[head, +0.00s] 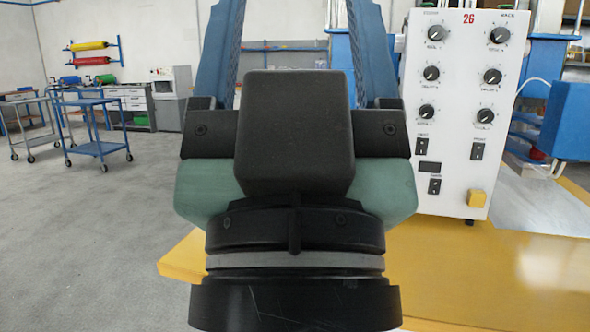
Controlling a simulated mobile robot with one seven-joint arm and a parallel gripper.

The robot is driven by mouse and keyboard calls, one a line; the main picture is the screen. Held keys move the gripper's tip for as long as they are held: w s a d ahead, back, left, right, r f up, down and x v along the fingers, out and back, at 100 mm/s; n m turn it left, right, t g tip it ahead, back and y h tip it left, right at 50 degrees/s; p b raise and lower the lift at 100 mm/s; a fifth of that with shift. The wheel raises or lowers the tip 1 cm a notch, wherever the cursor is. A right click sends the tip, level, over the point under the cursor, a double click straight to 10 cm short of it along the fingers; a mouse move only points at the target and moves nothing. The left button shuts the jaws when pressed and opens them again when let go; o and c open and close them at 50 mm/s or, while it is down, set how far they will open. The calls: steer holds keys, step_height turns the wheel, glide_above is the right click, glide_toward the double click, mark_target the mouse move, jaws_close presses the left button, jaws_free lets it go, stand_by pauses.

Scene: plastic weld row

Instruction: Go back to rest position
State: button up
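My gripper (296,30) fills the middle of the head view, seen from its back. Its two blue fingers point up the picture and stand wide apart. The fingertips are cut off by the top edge of the picture. The black wrist and gripper body hide part of the yellow table (430,265).
A white control box (455,110) with black knobs stands on the table to the right of my gripper. Blue machinery (572,120) is at the far right. Blue trolleys (98,149) and a workbench stand at the back left. The grey floor (90,240) at left is clear.

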step_height(320, 180, up, 34)
steer(key=p, duration=3.1)
steer(key=shift+p, duration=0.4)
